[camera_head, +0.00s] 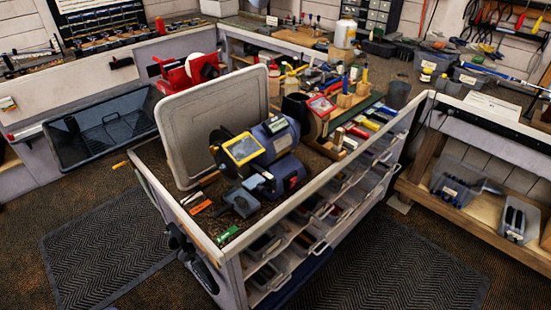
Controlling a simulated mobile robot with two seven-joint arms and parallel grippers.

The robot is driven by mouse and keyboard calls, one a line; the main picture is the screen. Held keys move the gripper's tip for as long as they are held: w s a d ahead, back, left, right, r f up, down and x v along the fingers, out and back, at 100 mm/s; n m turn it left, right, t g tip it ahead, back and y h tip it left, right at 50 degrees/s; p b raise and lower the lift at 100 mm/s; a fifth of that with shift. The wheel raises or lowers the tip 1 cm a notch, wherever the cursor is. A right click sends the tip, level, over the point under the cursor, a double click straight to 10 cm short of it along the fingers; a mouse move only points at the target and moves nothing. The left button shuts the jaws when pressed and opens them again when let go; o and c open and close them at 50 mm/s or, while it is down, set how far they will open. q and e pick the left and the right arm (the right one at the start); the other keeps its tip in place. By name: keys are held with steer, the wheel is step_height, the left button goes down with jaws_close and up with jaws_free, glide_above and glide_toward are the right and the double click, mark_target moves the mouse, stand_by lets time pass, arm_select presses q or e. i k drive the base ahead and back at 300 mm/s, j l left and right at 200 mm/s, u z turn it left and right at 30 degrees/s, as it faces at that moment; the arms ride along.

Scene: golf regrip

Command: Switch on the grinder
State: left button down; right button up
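The grinder (281,136) is a blue bench grinder standing near the front left corner of the central workbench. A yellow-framed shield (243,149) sits over its near wheel. Its blue base (285,172) shows a small red patch (293,182) on the right face, which may be the switch; it is too small to tell whether it is on or off. A large pale upright panel (205,120) stands directly behind and left of the grinder. Neither of my grippers shows in the head view.
The central workbench (150,192) has drawers (262,245) along its near right side. Small coloured tools (200,208) lie in front of the grinder. Wooden tool holders and bottles crowd the bench behind it. Ribbed mats (105,250) lie on the clear floor around.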

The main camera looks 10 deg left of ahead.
mark_target(293, 181)
steer(key=i+l+u, duration=0.15)
steer(key=l, duration=0.4)
steer(key=i+l+u, duration=0.1)
steer(key=l, duration=0.5)
steer(key=i+l+u, duration=0.15)
steer(key=l, duration=0.45)
steer(key=i+l+u, duration=0.15)
steer(key=l, duration=0.45)
steer(key=i+l+u, duration=0.15)
steer(key=l, duration=0.45)
